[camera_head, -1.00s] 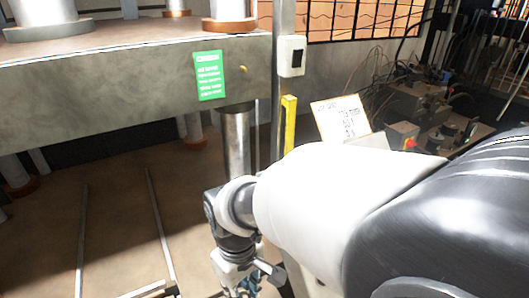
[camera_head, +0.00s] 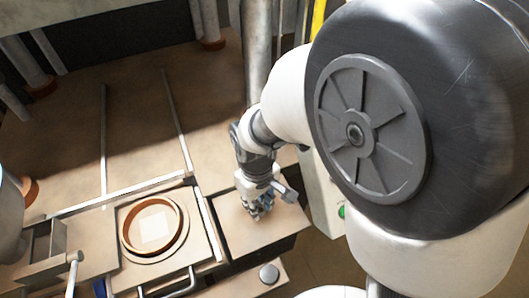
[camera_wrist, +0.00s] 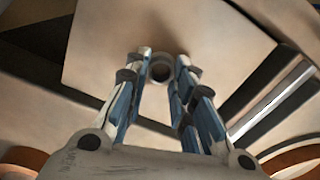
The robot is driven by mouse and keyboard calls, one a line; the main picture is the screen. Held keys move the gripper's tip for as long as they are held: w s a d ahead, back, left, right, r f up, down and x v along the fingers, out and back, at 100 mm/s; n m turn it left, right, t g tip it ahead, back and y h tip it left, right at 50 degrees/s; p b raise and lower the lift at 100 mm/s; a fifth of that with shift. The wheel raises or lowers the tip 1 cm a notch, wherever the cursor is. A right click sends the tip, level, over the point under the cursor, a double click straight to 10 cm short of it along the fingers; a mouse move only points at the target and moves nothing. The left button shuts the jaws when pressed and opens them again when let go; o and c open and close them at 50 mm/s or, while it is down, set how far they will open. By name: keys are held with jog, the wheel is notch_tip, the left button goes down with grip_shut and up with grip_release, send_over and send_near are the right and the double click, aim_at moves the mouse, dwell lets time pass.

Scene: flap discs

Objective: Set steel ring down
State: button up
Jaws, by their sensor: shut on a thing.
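The steel ring (camera_wrist: 161,70) is a small grey ring with a dark rim, held between the fingertips of my gripper (camera_wrist: 160,64) in the wrist view. My gripper also shows in the head view (camera_head: 262,210), pointing down over a flat tan block top (camera_head: 238,228). It is shut on the ring. The ring is too small to make out in the head view. In the wrist view the tan surface (camera_wrist: 110,45) lies just beyond the fingertips. I cannot tell whether the ring touches it.
Left of the block, an orange-brown ring (camera_head: 124,235) sits on a square plate, with a metal handle (camera_head: 168,290) in front. A grey knob (camera_head: 269,273) is in front of the block. A vertical steel column (camera_head: 256,55) stands behind my gripper.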

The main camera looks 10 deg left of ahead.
aim_at(259, 206)
jog(key=shift+f, duration=0.25)
jog(key=o, duration=0.7)
jog(key=shift+r, duration=0.1)
notch_tip(259, 206, up, 12)
jog(key=p, duration=0.3)
jog(key=s+d+r+m+t, duration=0.2)
jog(key=s+d+r+m, duration=0.2)
jog(key=d, duration=0.6)
jog(key=s+d+r+m+t, duration=0.2)
jog(key=s+d+r+m, duration=0.3)
jog(key=d, duration=0.5)
jog(key=shift+s+d+r+t, duration=0.25)
jog(key=shift+r+t, duration=0.05)
jog(key=shift+r, duration=0.3)
